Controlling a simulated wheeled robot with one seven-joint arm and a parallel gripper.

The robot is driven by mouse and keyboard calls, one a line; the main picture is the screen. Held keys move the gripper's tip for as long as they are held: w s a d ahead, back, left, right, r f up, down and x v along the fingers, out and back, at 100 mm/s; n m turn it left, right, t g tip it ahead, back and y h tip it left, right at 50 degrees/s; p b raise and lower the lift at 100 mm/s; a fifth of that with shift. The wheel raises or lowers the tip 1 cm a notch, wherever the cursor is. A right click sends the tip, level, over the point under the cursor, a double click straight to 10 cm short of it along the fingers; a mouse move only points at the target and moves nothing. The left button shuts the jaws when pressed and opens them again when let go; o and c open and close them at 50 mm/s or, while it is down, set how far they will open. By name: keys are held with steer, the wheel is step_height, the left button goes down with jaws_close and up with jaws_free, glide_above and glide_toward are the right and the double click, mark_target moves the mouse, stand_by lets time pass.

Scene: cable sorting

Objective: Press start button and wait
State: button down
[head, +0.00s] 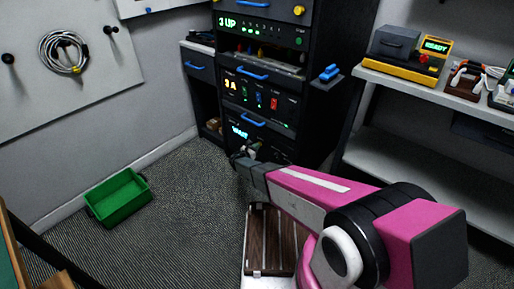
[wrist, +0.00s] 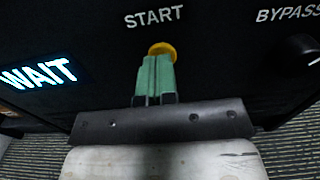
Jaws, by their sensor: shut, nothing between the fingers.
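The start button (wrist: 163,48) is yellow and round, under the word START on a black panel in the wrist view. My gripper (wrist: 155,62) has its green fingers shut together, with the tips at the button, overlapping its lower part; they look to be touching it. A lit display (wrist: 38,74) left of the button reads WAIT. The same display (head: 240,132) shows low on the black cabinet in the head view. There my gripper (head: 245,151) reaches the lower panel of the cabinet, and the button is hidden.
A BYPASS knob (wrist: 303,50) is right of the button. The black cabinet (head: 322,100) has blue handles and lit panels. A green bin (head: 119,198) lies on the carpet at left. A white shelf (head: 425,90) with devices stands at right. Open floor lies between bin and cabinet.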

steer(key=v, duration=1.2)
steer(key=shift+s+a, duration=0.25)
steer(key=shift+s, duration=0.1)
steer(key=s+d+r+m+g, duration=0.3)
steer(key=d+r+m+g, duration=0.15)
steer(key=d, duration=0.35)
steer(key=s+d+r+m+g+y, duration=0.1)
steer(key=s+d+r+m+g, duration=0.25)
steer(key=d+m, duration=0.35)
steer(key=s+d+r+m+g, duration=0.3)
steer(key=d+r+m, duration=0.15)
steer(key=d, duration=0.45)
steer(key=s+d+r+m+g+y, duration=0.1)
steer(key=s+d+r+m+y, duration=0.2)
steer(key=s+r+m+y, duration=0.2)
steer(key=s+d+r+m+g+y, duration=0.2)
steer(key=s+r+m+y, duration=0.3)
steer(key=s, duration=0.5)
step_height(320, 180, up, 3)
steer(key=shift+d+r+m, duration=0.2)
steer(key=shift+d+m, duration=0.6)
steer(key=shift+m, duration=0.4)
steer(key=shift+a, duration=0.1)
